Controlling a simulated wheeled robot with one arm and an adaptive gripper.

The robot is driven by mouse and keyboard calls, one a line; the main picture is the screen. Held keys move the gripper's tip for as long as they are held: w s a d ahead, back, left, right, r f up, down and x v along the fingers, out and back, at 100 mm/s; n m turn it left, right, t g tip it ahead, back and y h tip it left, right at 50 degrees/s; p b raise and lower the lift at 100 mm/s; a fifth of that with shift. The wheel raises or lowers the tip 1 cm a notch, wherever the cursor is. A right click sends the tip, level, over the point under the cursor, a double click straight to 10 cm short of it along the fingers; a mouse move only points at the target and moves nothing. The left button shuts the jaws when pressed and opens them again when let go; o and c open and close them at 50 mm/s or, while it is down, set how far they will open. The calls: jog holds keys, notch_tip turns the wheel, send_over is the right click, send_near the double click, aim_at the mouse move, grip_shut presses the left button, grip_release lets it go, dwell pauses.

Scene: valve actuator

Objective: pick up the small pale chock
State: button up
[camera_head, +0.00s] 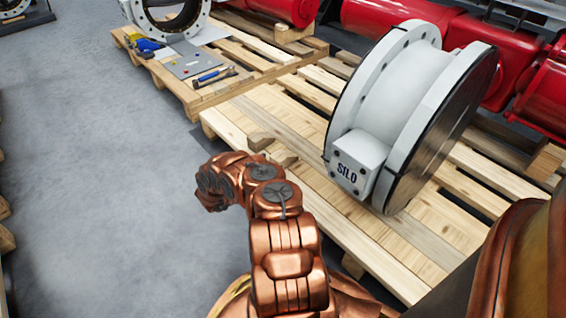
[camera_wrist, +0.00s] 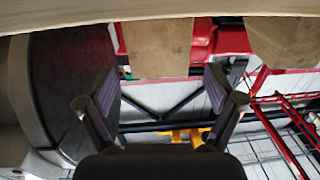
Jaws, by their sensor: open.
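Two small wooden blocks lie at the near left edge of the pallet in the head view, one pale brown (camera_head: 260,140) and one beside it (camera_head: 283,157). I cannot tell for sure which is the small pale chock. My copper arm stands in front of the pallet, its bent upper part close to these blocks; the gripper fingers cannot be made out there. In the wrist view my gripper (camera_wrist: 165,97) is open, with nothing between its two dark fingers. Wooden pieces (camera_wrist: 155,48) show beyond the fingers at the top; I cannot tell whether one is the chock.
A large white flanged valve body marked SILO (camera_head: 390,110) stands on the wooden pallet (camera_head: 340,223). Another pallet behind holds a grey plate (camera_head: 197,65), a hammer (camera_head: 213,76) and a blue and yellow tool (camera_head: 147,44). Red cylinders (camera_head: 400,17) lie behind. Grey floor is clear at left.

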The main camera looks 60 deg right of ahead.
aim_at(286, 154)
jog(key=shift+b+x, duration=0.3)
jog(key=shift+x, duration=0.45)
jog(key=d+b, duration=0.2)
jog(key=s+d+f, duration=0.1)
jog(key=shift+d+b, duration=0.2)
jog(key=shift+b, duration=0.2)
jog(key=shift+d+r+b, duration=0.15)
jog(key=shift+d+b, duration=0.15)
jog(key=shift+d, duration=0.45)
jog(key=shift+c, duration=0.4)
jog(key=c, duration=1.2)
jog(key=shift+r, duration=0.15)
jog(key=shift+c, duration=0.2)
